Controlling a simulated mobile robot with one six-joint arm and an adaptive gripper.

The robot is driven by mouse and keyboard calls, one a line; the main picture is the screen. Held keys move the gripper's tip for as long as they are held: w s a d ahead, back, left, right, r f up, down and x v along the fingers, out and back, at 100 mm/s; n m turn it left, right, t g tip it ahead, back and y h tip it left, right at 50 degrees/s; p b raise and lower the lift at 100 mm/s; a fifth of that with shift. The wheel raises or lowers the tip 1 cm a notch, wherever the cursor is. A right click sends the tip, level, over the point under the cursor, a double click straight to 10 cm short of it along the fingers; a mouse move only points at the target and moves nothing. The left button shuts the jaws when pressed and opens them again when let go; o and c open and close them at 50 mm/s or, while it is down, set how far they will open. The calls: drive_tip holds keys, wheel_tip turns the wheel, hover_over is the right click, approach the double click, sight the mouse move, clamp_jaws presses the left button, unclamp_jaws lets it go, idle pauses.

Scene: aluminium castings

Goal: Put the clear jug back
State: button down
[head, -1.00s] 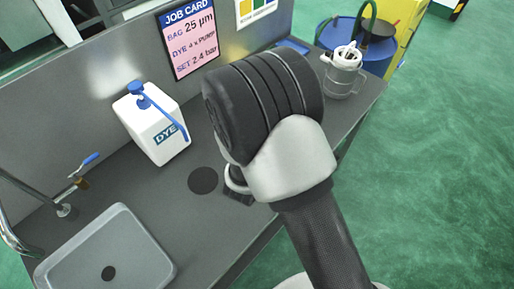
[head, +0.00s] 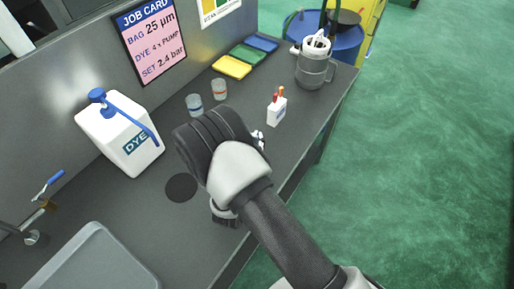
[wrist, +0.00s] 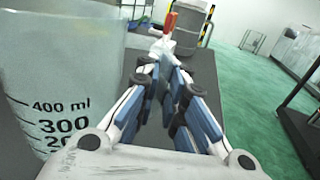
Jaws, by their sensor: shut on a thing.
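The clear jug (wrist: 62,95), with black marks up to 400 ml, fills the left of the wrist view, very close to the camera. In the head view my arm hides it. My gripper (wrist: 165,78) has its blue-padded fingers to the right of the jug wall and is shut on the jug; the exact grip is not clear. In the head view only pale fingertips (head: 258,136) show past my arm. A dark round spot (head: 181,187) lies bare on the grey bench, left of my arm.
The white DYE container (head: 122,135) stands behind the spot. Two small cups (head: 194,104), a white holder with red sticks (head: 277,110), coloured trays (head: 232,67) and a grey handled vessel (head: 313,70) stand further back. A sink (head: 95,260) is front left.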

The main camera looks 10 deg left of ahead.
drive_tip(key=shift+f+b, duration=0.3)
drive_tip(key=shift+f, duration=1.2)
drive_tip(key=shift+f, duration=0.1)
drive_tip(key=c, duration=2.2)
unclamp_jaws()
drive_tip(key=shift+f, duration=0.15)
drive_tip(key=shift+c, duration=0.2)
drive_tip(key=o, duration=0.5)
drive_tip(key=shift+o, duration=0.2)
drive_tip(key=shift+r, duration=0.2)
